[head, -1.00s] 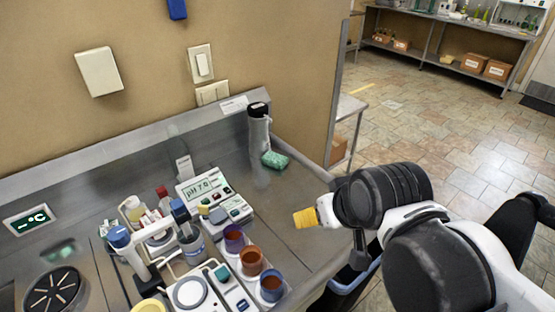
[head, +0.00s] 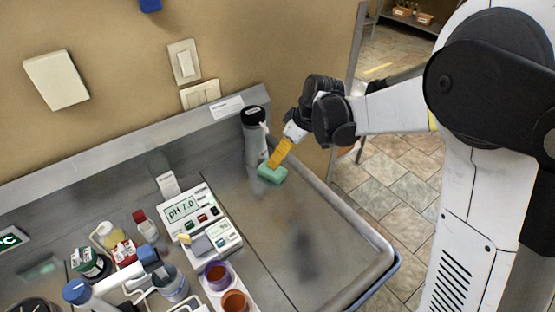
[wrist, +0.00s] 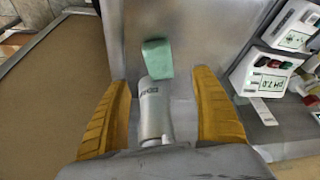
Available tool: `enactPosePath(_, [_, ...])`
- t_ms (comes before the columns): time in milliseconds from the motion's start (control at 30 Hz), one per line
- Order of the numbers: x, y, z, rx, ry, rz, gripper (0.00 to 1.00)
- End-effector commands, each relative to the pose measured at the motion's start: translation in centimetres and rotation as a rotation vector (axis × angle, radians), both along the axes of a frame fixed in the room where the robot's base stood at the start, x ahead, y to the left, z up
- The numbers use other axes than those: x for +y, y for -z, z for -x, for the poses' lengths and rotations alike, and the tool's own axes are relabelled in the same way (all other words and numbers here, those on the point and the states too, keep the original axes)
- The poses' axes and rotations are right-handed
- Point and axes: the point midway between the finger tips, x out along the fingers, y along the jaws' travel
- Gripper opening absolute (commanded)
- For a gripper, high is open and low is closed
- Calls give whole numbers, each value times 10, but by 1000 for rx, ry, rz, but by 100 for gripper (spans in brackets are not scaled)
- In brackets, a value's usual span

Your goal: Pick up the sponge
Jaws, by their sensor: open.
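The green sponge (head: 272,174) lies on the steel counter near its back right corner, just in front of a grey bottle with a black cap (head: 255,135). My gripper (head: 280,154) has yellow fingers and is right above the sponge in the head view. In the wrist view my gripper (wrist: 165,112) is open, with its two yellow fingers spread wide. The sponge (wrist: 157,59) shows beyond the fingertips, between their lines. The grey bottle (wrist: 152,108) stands between the fingers in that view. I cannot tell whether a finger touches the sponge.
A pH meter (head: 202,222) stands left of the sponge; it also shows in the wrist view (wrist: 268,75). Cups, a purple one (head: 216,274) among them, and small jars fill the front left. The wall is close behind. Counter right of the meter is clear.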

Motion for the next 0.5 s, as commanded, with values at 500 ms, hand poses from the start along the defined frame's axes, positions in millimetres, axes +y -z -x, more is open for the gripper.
enactPosePath(500, [17, 63, -15, 0, 2, 0, 76])
